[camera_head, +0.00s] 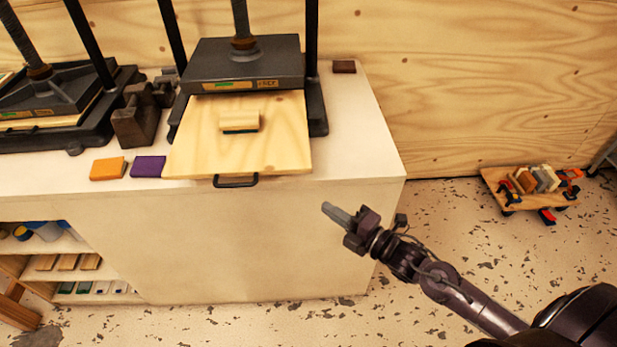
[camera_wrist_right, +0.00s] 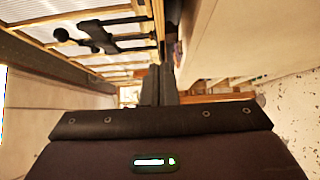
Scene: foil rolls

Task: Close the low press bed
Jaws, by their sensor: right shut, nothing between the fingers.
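A pale wooden press bed (camera_head: 195,150) sticks out toward me from under the dark platen (camera_head: 243,60) of the right-hand press. A dark bar handle (camera_head: 236,182) is on its front edge, which reaches the cabinet's front edge. A small wooden block with a dark green underside (camera_head: 240,121) lies on the bed. My right gripper (camera_head: 332,211) is shut and empty, in front of the cabinet, to the right of and lower in the picture than the handle, apart from it. Its closed fingers also show in the right wrist view (camera_wrist_right: 160,85). My left gripper is not in view.
A second press (camera_head: 50,95) stands at the left. Dark metal blocks (camera_head: 136,120), an orange block (camera_head: 108,168) and a purple block (camera_head: 148,166) lie on the white cabinet top (camera_head: 355,150). A loaded wheeled board (camera_head: 530,190) stands on the floor at right. Floor right of the cabinet is open.

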